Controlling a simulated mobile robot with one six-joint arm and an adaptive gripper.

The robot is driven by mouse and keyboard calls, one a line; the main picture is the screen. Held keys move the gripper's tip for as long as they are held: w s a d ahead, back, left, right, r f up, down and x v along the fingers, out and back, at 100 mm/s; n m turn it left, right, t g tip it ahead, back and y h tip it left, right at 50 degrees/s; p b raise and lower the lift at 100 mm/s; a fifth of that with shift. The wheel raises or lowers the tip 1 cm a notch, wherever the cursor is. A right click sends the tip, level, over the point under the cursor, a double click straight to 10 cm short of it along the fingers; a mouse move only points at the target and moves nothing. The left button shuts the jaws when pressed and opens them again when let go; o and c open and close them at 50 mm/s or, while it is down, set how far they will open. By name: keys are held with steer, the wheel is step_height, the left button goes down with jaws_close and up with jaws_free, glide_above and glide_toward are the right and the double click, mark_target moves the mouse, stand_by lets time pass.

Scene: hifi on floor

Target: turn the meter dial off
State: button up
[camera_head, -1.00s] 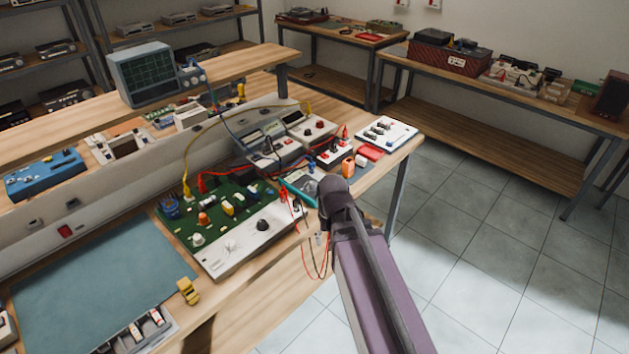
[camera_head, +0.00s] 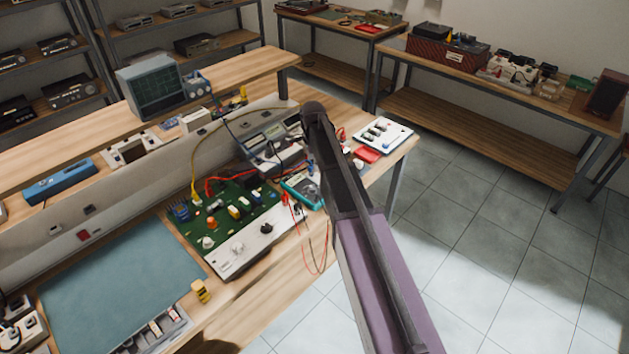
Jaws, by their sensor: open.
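The meter (camera_head: 297,187) is a small teal-edged handheld unit lying near the front edge of the workbench, just right of the green circuit board. My arm crosses close by its right side in the picture and may cover part of it. Its dial is too small to make out, so I cannot tell its setting. Red and dark test leads (camera_head: 303,235) hang beside it over the bench edge. My arm rises from the bottom right to a dark rounded joint above the bench. My gripper is not visible; the arm seems to hide it.
The green circuit board (camera_head: 226,212) with a white control panel lies left of the meter. Grey bench instruments (camera_head: 268,140) stand behind it. A white board (camera_head: 383,134) and a red box (camera_head: 367,154) lie to the right. A teal mat (camera_head: 125,285) covers the left bench. The tiled floor at right is clear.

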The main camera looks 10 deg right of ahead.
mark_target(312, 187)
steer(key=shift+w+r+m, duration=0.35)
steer(key=shift+w+m, duration=0.15)
steer(key=shift+w, duration=0.25)
steer(key=shift+f, duration=0.2)
step_height(312, 187, down, 13)
steer(key=b, duration=1.3)
steer(key=shift+f+b, duration=0.2)
steer(key=shift+b, duration=0.1)
